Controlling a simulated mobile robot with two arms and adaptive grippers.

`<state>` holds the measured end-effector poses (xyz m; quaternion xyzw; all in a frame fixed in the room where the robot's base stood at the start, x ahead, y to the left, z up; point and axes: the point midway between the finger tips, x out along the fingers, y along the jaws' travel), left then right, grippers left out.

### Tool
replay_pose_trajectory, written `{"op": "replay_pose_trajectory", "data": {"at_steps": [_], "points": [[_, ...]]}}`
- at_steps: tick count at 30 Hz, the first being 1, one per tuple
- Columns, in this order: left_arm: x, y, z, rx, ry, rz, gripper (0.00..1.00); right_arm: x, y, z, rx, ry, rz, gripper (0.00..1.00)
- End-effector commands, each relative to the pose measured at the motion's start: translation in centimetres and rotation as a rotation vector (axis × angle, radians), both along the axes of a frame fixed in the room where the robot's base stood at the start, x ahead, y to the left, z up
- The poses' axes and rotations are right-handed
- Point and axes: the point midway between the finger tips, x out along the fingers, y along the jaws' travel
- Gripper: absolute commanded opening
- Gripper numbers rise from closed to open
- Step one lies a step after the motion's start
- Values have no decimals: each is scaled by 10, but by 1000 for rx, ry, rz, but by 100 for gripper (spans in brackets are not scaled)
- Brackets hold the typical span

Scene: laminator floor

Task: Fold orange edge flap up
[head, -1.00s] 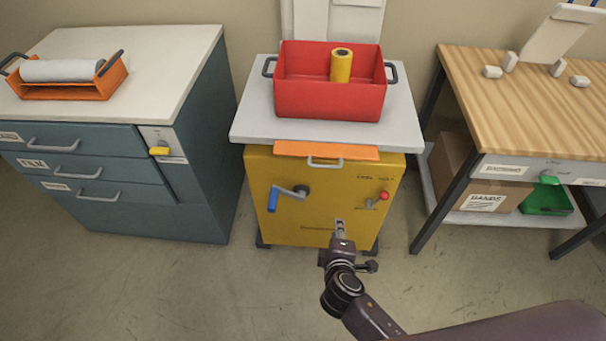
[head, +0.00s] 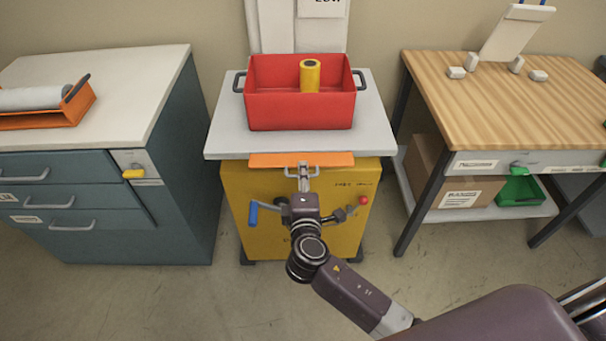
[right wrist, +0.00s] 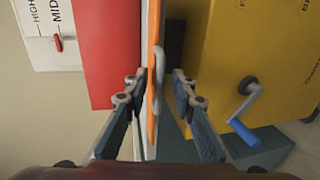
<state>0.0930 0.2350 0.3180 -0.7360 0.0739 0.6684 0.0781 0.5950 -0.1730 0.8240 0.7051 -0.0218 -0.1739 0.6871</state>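The orange edge flap (head: 300,160) hangs along the front edge of the grey top, with a small grey handle (head: 318,172) on it. My right gripper (head: 303,170) is in front of the flap at the handle. In the right wrist view the flap (right wrist: 153,115) and its handle (right wrist: 159,75) show between the two spread fingers of my right gripper (right wrist: 160,76). The fingers look apart from them; I cannot tell how far the tips reach past the handle. My left gripper is not in view.
The yellow cabinet (head: 232,190) has a blue crank (head: 254,214) and a red knob (head: 364,200). A red bin (head: 300,110) holding a yellow roll (head: 310,76) stands on the grey top (head: 222,140). A blue drawer unit (head: 180,200) is left, a wooden table (head: 500,110) right.

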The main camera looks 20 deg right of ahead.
Motion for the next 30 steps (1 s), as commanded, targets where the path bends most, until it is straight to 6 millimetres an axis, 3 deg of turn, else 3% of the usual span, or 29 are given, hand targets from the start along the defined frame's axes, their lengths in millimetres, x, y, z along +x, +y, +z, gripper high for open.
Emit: {"op": "replay_pose_trajectory", "data": {"at_steps": [8, 15, 30], "points": [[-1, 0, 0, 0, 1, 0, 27, 2, -1, -1, 0, 0, 0, 24], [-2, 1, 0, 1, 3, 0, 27, 2, 0, -1, 0, 1, 0, 0], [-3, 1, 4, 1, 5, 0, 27, 3, -1, 1, 2, 8, 0, 0]]}}
